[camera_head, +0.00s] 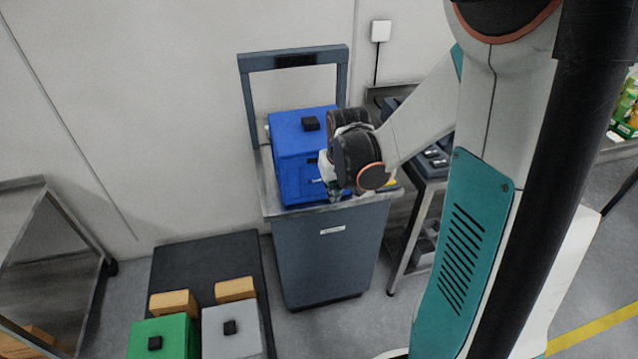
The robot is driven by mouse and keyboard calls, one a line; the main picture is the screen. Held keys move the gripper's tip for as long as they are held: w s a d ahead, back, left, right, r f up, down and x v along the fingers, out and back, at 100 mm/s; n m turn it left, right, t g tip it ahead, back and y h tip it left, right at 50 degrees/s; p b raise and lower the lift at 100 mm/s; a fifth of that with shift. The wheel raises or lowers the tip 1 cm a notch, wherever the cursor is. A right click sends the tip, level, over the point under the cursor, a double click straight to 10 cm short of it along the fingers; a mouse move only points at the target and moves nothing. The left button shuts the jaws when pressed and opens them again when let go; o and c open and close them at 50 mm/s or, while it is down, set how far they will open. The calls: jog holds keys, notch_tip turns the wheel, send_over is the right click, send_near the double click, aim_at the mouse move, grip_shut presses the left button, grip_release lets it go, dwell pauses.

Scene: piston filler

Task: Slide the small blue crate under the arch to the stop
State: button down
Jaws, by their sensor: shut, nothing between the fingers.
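The small blue crate (293,150) sits on top of the grey cabinet (325,250), with a small black block on its lid. The dark grey arch (293,58) stands at the far end of the cabinet top, behind the crate. The crate's near side is close to the cabinet's front edge. My gripper (333,192) is shut and empty at the crate's near right side, mostly hidden by my wrist. I cannot tell if it touches the crate. I cannot make out the stop.
A metal shelf (40,235) is at far left. A dark-topped side table (432,178) stands right of the cabinet. Floor is clear between shelf and mat.

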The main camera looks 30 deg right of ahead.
jog(key=shift+w+d+f+b, duration=0.3)
jog(key=shift+w+f+b, duration=0.6)
jog(key=shift+f, duration=0.6)
jog(key=shift+w+d+f+b, duration=0.3)
jog(key=shift+w+f+b, duration=0.25)
jog(key=shift+w+f, duration=0.8)
jog(key=shift+w+d+f+b, duration=0.3)
jog(key=shift+w+f+b, duration=0.55)
jog(key=shift+f, duration=0.75)
jog(key=shift+w, duration=0.15)
jog(key=w+d, duration=0.1)
jog(key=w, duration=0.3)
jog(key=w+d, duration=0.1)
jog(key=w, duration=0.4)
jog(key=w+d, duration=0.2)
jog(key=w, duration=0.3)
jog(key=shift+w, duration=0.25)
jog(key=shift+d+r, duration=0.1)
jog(key=shift+s, duration=0.1)
